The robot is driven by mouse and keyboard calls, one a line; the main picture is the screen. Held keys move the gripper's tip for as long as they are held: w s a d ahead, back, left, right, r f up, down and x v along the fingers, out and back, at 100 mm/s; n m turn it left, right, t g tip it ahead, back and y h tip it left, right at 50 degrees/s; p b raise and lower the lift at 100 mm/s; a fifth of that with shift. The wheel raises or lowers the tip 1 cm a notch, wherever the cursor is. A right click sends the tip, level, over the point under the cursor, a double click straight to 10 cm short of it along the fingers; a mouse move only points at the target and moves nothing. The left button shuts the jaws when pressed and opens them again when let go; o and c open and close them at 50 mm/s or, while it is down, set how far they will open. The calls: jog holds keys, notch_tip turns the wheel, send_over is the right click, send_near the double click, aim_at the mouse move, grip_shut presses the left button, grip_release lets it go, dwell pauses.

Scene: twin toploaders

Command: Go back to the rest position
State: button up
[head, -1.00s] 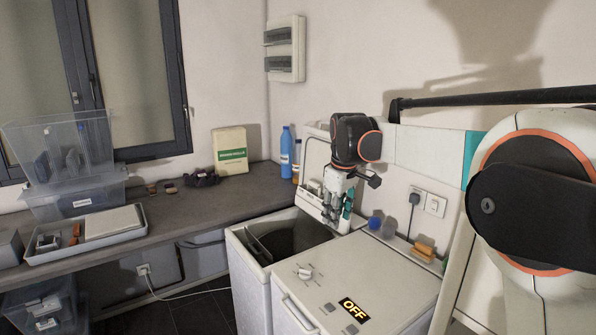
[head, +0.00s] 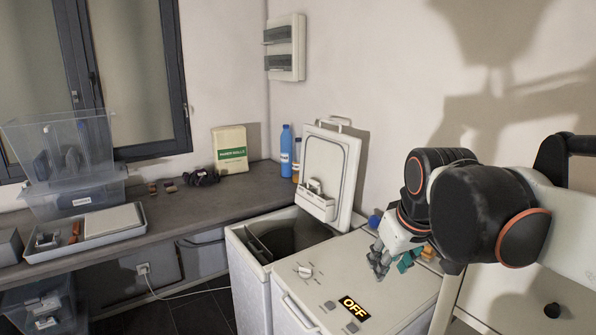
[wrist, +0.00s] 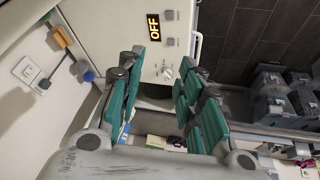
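My gripper (head: 391,262) is above the right side of the near toploader's white top (head: 345,275) in the head view. In the wrist view my gripper (wrist: 158,98) shows its green-padded fingers spread apart with nothing between them. The near toploader is closed, with a dial (head: 305,271) and a display reading OFF (head: 353,308). The far toploader (head: 246,262) has its lid (head: 325,170) raised against the wall and its drum opening uncovered. The inside of the drum is mostly dark.
A blue bottle (head: 286,150) and a white box (head: 230,149) stand on the dark counter (head: 225,195). A grey tray (head: 85,240) and clear bins (head: 75,195) are at left. An orange sponge (wrist: 61,37) and a wall socket (wrist: 26,70) show beside the near machine.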

jog(key=s+d+f+m+t, duration=0.1)
jog(key=s+f, duration=0.3)
jog(key=s, duration=0.3)
jog(key=s+d+f+m+t, duration=0.1)
jog(key=s+f+m, duration=0.1)
jog(key=s+f, duration=0.3)
jog(key=shift+s+d+m, duration=0.25)
jog(key=shift+s+m, duration=0.05)
jog(key=shift+s, duration=0.75)
jog(key=shift+c, duration=0.3)
